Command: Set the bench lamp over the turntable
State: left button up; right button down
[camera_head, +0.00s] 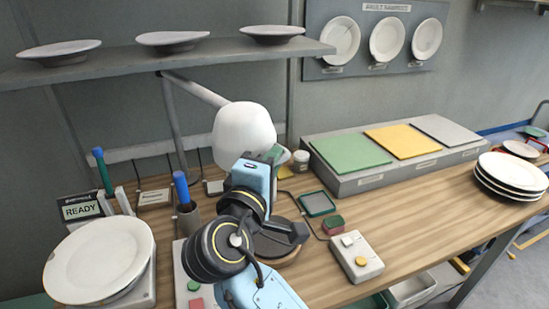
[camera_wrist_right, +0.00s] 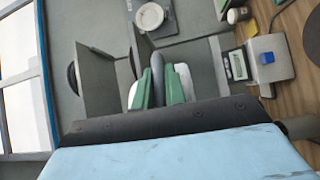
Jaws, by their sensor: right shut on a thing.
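The bench lamp has a white rounded shade (camera_head: 243,133) on a grey arm (camera_head: 196,90) that comes from a post behind the bench. My right gripper (camera_head: 275,156) is at the right lower side of the shade, shut on part of the lamp. In the right wrist view its green fingers (camera_wrist_right: 160,88) close around a grey piece, with pale surfaces on both sides. The exact grip point is hard to make out. The dark round turntable (camera_head: 282,238) lies on the bench below, partly hidden by my right arm. My left gripper is not in view.
A shelf (camera_head: 110,68) with plates hangs above. A large plate (camera_head: 100,258) stands at the front left, beside a READY display (camera_head: 80,208) and a pen cup (camera_head: 187,222). A button box (camera_head: 357,258) and a grey block with coloured pads (camera_head: 385,177) are to the right.

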dwell(0.3)
jog(key=c, duration=1.5)
grip_release()
jog(key=shift+o, duration=0.2)
jog(key=p+v, duration=0.1)
jog(key=v, duration=1.1)
jog(key=shift+a+f, duration=0.1)
